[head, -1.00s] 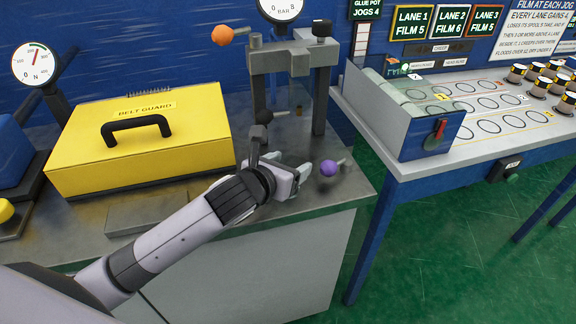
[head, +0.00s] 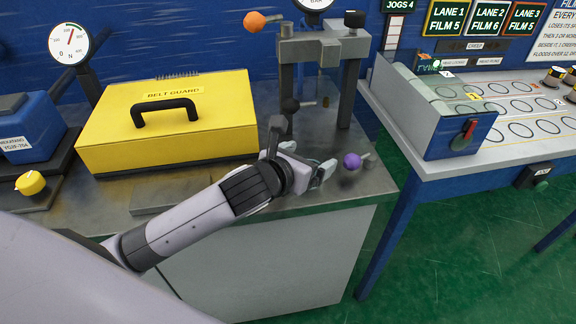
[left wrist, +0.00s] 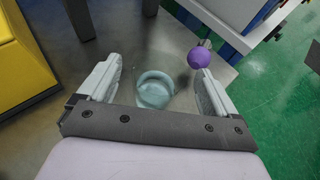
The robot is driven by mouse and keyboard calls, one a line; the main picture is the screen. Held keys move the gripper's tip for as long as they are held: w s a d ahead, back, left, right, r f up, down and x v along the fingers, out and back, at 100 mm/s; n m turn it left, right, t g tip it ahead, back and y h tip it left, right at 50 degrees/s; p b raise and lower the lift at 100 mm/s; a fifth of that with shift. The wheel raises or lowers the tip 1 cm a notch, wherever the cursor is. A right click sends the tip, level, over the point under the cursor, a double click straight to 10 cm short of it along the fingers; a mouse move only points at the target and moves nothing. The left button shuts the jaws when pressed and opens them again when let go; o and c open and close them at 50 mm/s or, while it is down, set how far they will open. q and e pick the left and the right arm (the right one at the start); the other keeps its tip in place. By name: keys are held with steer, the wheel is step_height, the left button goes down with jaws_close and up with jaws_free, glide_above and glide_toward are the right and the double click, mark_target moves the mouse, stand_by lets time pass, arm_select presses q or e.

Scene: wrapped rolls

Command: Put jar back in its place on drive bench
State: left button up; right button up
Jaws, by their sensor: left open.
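A clear, pale blue glass jar (left wrist: 155,89) shows in the left wrist view, seen from above. It is on the grey metal bench top (left wrist: 150,32), between the two fingers of my left gripper (left wrist: 158,88). The fingers are open, with a gap on each side of the jar. In the head view my left gripper (head: 312,172) is low over the front right part of the bench (head: 365,182). I cannot make out the jar there; the gripper seems to hide it. My right gripper is not in view.
A purple ball knob (head: 352,161) is close to the right finger. A grey press frame (head: 322,48) with an orange knob (head: 254,21) stands behind. A yellow belt guard box (head: 165,128) is at left. A lane table (head: 470,160) stands at right across a floor gap.

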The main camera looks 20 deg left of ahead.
arm_select(q)
steer(key=v, duration=1)
steer(key=s+a+f+n+g+y, duration=0.1)
steer(key=s+a+f+n+g, duration=0.3)
steer(key=s+f+n, duration=0.95)
steer(key=s+a+f+n+g+y, duration=0.15)
steer(key=s+n+g, duration=0.45)
steer(key=n, duration=1.6)
steer(key=w+d+f+t+h, duration=0.2)
steer(key=w+f+t, duration=0.3)
steer(key=f, duration=0.5)
steer(key=shift+w+d+t, duration=0.4)
steer(key=shift+d+t, duration=0.15)
steer(key=shift+t, duration=0.45)
